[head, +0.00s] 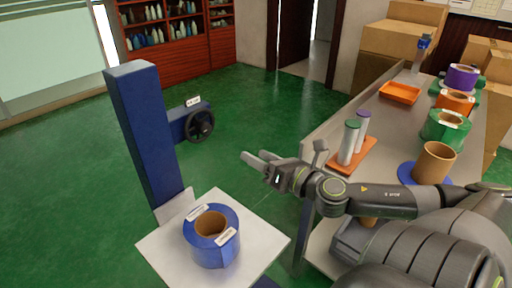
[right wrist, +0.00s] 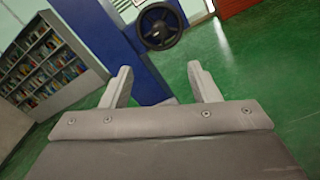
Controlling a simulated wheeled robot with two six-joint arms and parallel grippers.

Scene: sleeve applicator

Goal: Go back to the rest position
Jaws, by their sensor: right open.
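My right gripper (head: 262,162) is open and empty in the head view, held out to the left past the workbench. Its two fingers (right wrist: 162,88) are spread apart in the right wrist view with nothing between them. The blue sleeve applicator column (head: 145,130) stands left of the gripper, with a black handwheel (head: 200,125) on its side. The handwheel also shows beyond the fingers in the right wrist view (right wrist: 159,27). A blue roll (head: 211,237) with a brown core and white labels sits on the applicator's white platform (head: 160,255). My left gripper is not in view.
The workbench (head: 385,128) at right holds an orange tray (head: 400,92), an orange rack (head: 353,157) with two capped cylinders, a cardboard core (head: 434,163), and green (head: 446,128), orange (head: 454,103) and purple rolls (head: 462,77). Cardboard boxes (head: 400,40) stand behind. Green floor is clear at left.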

